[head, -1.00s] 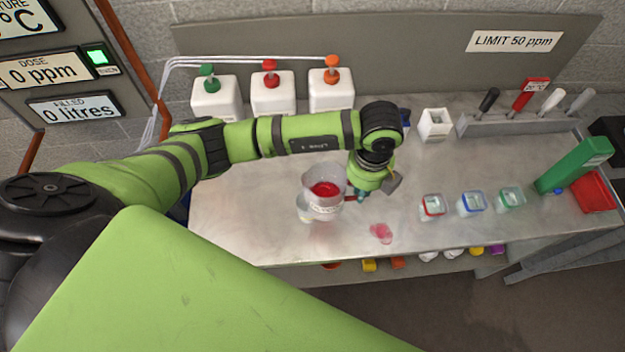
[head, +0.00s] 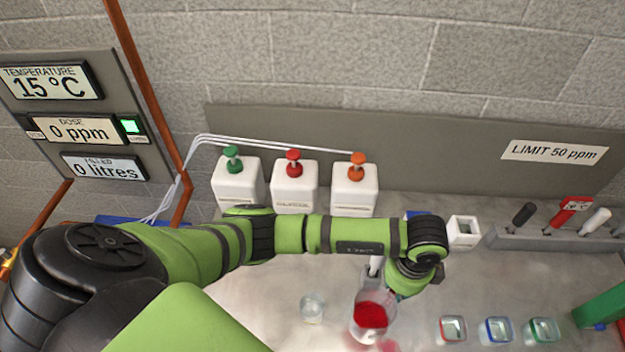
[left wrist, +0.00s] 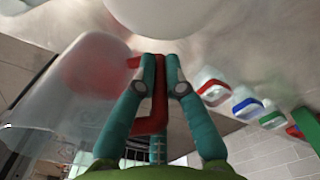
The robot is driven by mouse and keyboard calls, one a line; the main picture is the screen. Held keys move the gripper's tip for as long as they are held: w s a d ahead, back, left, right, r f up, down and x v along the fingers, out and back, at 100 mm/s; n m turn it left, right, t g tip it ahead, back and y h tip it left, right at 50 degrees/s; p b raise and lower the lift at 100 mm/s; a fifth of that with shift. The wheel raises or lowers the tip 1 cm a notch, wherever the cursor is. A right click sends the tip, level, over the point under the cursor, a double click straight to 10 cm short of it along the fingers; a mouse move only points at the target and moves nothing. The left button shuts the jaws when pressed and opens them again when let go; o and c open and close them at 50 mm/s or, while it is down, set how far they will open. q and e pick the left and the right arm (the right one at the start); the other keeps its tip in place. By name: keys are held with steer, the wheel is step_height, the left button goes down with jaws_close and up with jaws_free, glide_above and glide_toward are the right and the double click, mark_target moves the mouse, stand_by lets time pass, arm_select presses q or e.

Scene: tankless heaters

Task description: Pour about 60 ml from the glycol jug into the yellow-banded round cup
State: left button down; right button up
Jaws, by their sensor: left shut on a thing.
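The clear jug (head: 369,318) holds red liquid and has a red handle. My left gripper (head: 393,292) is shut on that handle, which shows between the teal fingers in the left wrist view (left wrist: 160,75). The jug's clear wall (left wrist: 70,100) fills the left of that view. The jug looks roughly upright in the head view. A clear round cup (head: 312,307) stands on the bench just left of the jug, apart from it. I cannot make out its band or contents. My right gripper is not in view.
Square cups with red (head: 453,329), blue (head: 496,330) and green (head: 541,330) rims stand at right. White pump bottles (head: 237,185) line the back. A white open box (head: 464,232) and a tool rack (head: 540,242) stand behind. A pink patch lies near the jug.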

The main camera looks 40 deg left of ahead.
arm_select(q)
steer(key=shift+w+a+f, duration=0.1)
steer(key=s+a+r+t+h+b, duration=0.1)
steer(key=a+t+h, duration=0.2)
steer(key=h, duration=0.9)
steer(key=shift+s+a+n+b, duration=0.3)
steer(key=shift+s+a+b, duration=0.1)
steer(key=shift+a, duration=1.05)
